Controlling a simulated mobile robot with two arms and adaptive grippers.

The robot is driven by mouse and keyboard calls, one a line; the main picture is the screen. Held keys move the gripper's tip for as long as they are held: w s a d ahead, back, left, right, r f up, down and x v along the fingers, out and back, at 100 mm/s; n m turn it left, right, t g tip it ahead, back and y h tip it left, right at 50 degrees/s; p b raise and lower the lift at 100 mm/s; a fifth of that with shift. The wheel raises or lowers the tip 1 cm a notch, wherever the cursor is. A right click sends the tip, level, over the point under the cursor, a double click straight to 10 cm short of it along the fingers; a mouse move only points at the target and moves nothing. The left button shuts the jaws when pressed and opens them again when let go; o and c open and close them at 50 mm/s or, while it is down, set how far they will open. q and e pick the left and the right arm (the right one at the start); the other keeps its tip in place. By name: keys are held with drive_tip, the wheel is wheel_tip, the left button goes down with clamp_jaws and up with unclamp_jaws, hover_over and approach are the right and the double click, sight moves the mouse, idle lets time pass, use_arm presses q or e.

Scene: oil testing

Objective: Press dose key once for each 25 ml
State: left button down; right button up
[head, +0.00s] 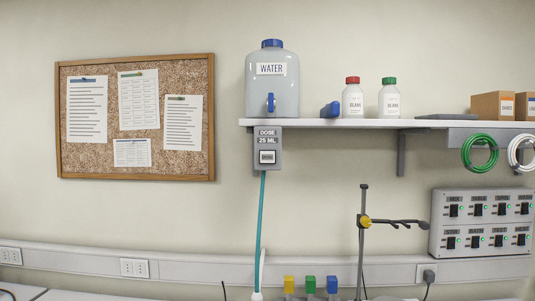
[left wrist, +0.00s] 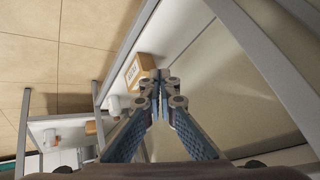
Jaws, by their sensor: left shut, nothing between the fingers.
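The grey dose unit (head: 268,134), labelled "DOSE 25 ML", hangs under the left end of the shelf. Its dose key (head: 267,157) is a small pale rectangle in a dark frame below the label. A teal tube (head: 261,220) runs down from the unit. The water container (head: 272,97), with a blue cap and blue tap, stands on the shelf above it. My left gripper (left wrist: 157,84) shows only in the left wrist view, shut and empty, away from the dose unit. My right gripper is in neither view.
The shelf (head: 340,123) also holds two blank bottles, with red (head: 352,98) and green (head: 389,99) caps. A stand with a clamp (head: 364,222) is below, right of the tube. A cardboard box (left wrist: 138,70) lies beyond my left fingertips.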

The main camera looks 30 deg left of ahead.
sight(266, 161)
use_arm(q)
drive_tip(key=w+a+r+m+t+p, duration=0.1)
drive_tip(key=w+a+r+m+t, duration=0.3)
drive_tip(key=r, duration=1.4)
drive_tip(key=w+d+r+t+p, duration=0.2)
drive_tip(key=w+r, duration=0.5)
drive_tip(key=r, duration=1.1)
drive_tip(key=w+a+r+m+t+p, duration=0.1)
drive_tip(key=w+a+r+m+t, duration=0.25)
drive_tip(key=r, duration=1.45)
drive_tip(key=a+r+t+y, duration=0.2)
drive_tip(key=a+r+t, duration=0.2)
drive_tip(key=r, duration=1.1)
drive_tip(key=s+a+r+m+t+y, duration=0.1)
drive_tip(key=a+r+t, duration=0.3)
drive_tip(key=r, duration=1)
drive_tip(key=shift+s+a+r+y, duration=0.15)
drive_tip(key=shift+a+r+y, duration=0.2)
drive_tip(key=shift+y, duration=0.25)
drive_tip(key=w+a, duration=0.1)
drive_tip(key=w, duration=0.1)
drive_tip(key=w+a+b, duration=0.1)
drive_tip(key=w, duration=0.1)
drive_tip(key=w+a, duration=0.2)
drive_tip(key=shift+w+f+b, duration=0.1)
drive_tip(key=shift+w+b, duration=0.25)
drive_tip(key=shift+w+a, duration=0.25)
drive_tip(key=shift+w, duration=0.15)
